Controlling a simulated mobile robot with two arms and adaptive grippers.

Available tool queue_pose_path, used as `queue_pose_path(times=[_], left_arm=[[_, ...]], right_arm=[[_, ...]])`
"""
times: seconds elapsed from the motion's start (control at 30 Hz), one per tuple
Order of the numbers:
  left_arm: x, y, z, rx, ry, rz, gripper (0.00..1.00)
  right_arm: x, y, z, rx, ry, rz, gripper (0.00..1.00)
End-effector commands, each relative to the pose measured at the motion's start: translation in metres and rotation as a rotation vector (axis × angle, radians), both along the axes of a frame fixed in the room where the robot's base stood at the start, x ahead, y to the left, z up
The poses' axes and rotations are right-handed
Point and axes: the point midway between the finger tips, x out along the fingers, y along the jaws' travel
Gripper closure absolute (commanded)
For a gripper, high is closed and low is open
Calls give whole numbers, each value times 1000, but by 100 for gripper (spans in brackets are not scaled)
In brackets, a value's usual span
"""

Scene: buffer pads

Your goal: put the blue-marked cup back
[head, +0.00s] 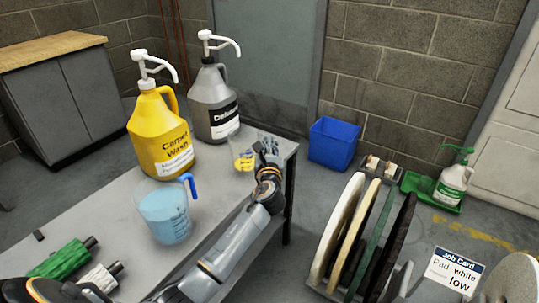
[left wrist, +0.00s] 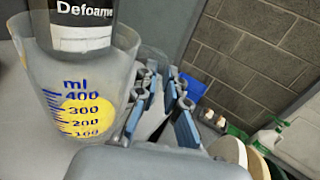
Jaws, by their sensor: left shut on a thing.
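The blue-marked cup (head: 242,157) is a clear measuring cup at the far right of the grey table, in front of the Defoamer bottle (head: 213,103). In the left wrist view, the cup (left wrist: 85,85) shows blue ml marks and a yellow patch. My left gripper (head: 266,147) is at the cup's right side and shut on it. Its fingers (left wrist: 163,108) show beside the cup in the left wrist view; the exact contact is hard to make out. The cup looks upright in the head view; whether its base touches the table is unclear. My right gripper is not in view.
A jug of blue liquid (head: 165,214) and a yellow Carpet Wash bottle (head: 160,133) stand on the table (head: 205,190). Green and white rolls (head: 62,260) lie at the near left. A blue bin (head: 333,143) and a rack of round pads (head: 338,228) stand beyond the table's right edge.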

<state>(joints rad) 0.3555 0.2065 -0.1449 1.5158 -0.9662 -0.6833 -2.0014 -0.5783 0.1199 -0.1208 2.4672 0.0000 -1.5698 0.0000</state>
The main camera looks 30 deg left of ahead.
Motion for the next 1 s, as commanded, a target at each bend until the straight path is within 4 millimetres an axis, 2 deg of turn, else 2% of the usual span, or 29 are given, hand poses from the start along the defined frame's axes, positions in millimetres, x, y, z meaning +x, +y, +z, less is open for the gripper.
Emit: queue_pose_path(times=[0.03, 0.1, 0.53, 0.57, 0.67, 1.0], left_arm=[[-1, -1, -17, -2, 5, -1, 100], [-1, 0, -22, -1, 4, 0, 100], [-1, 0, -26, 1, 4, 0, 100], [-1, 0, -26, 0, 4, 0, 85], [-1, 0, -25, 0, 4, 0, 67], [-1, 0, -22, -1, 3, 0, 67]], right_arm=[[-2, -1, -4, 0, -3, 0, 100], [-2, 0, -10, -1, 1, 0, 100], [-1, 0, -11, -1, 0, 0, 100], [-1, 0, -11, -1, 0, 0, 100], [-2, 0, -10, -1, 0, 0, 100], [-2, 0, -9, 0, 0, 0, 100]])
